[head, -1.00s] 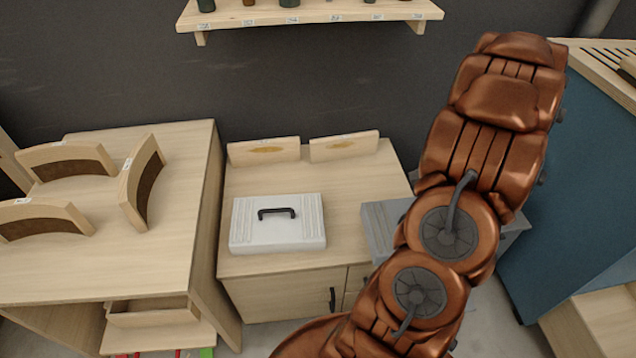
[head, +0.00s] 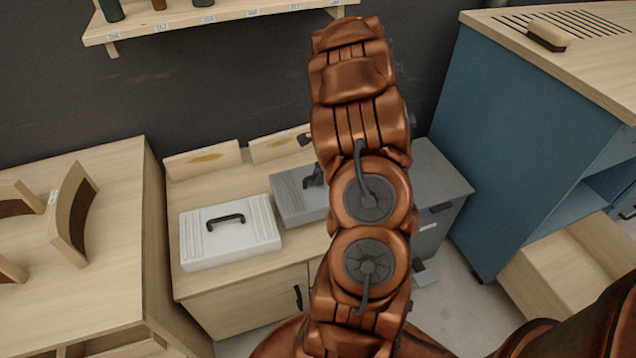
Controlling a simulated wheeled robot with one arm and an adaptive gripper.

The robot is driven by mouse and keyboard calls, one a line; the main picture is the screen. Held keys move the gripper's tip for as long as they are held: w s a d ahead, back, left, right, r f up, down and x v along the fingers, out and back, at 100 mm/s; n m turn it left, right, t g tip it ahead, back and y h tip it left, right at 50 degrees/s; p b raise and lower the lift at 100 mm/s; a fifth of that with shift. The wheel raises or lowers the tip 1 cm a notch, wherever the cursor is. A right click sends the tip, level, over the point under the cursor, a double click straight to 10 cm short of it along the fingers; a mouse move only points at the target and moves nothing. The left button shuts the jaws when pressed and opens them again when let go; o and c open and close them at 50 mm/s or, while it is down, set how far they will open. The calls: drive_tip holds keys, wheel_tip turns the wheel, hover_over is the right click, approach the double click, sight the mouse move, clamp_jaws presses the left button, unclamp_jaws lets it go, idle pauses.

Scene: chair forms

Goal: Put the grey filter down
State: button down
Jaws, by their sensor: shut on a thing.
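The grey filter (head: 290,200) is a flat grey box with a dark handle, to the right of the white filter (head: 231,240). It appears over the wooden cabinet top (head: 205,182); whether it touches the top cannot be told. My gripper (head: 315,177) is at the filter's handle and shut on it, with only a small dark part showing. My copper arm hides the right part of the grey filter and most of the gripper.
Two wooden blocks stand along the cabinet's back edge (head: 203,160). A grey cabinet (head: 440,175) stands to the right, then a blue cabinet (head: 520,150). Curved wooden forms (head: 72,213) lie on the left table. A shelf (head: 225,14) hangs above.

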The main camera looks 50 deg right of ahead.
drive_tip(key=shift+w, duration=0.4)
wheel_tip(320, 180, down, 4)
drive_tip(key=shift+r+b, duration=0.2)
drive_tip(key=shift+b, duration=0.3)
drive_tip(key=c, duration=1.2)
unclamp_jaws()
drive_tip(key=shift+s, duration=0.1)
